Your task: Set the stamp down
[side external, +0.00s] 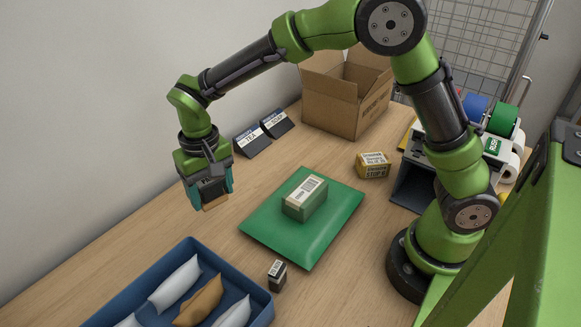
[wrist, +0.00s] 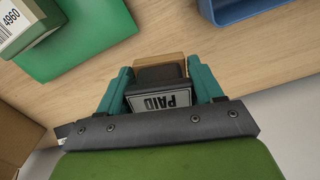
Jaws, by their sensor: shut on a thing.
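My gripper (side external: 207,190) is at the left of the side view, fingers pointing down. Its two teal fingers are shut on a dark stamp (side external: 213,188) with a pale wooden base at its lower end.
A green mailer (side external: 262,228) with a green box (side external: 304,200) on it lies right of my gripper. A blue tray (side external: 183,246) of pouches and a small dark block (side external: 277,276) are nearer. Two small signs (side external: 252,141) and an open carton (side external: 335,107) stand behind. Bare counter surrounds the gripper.

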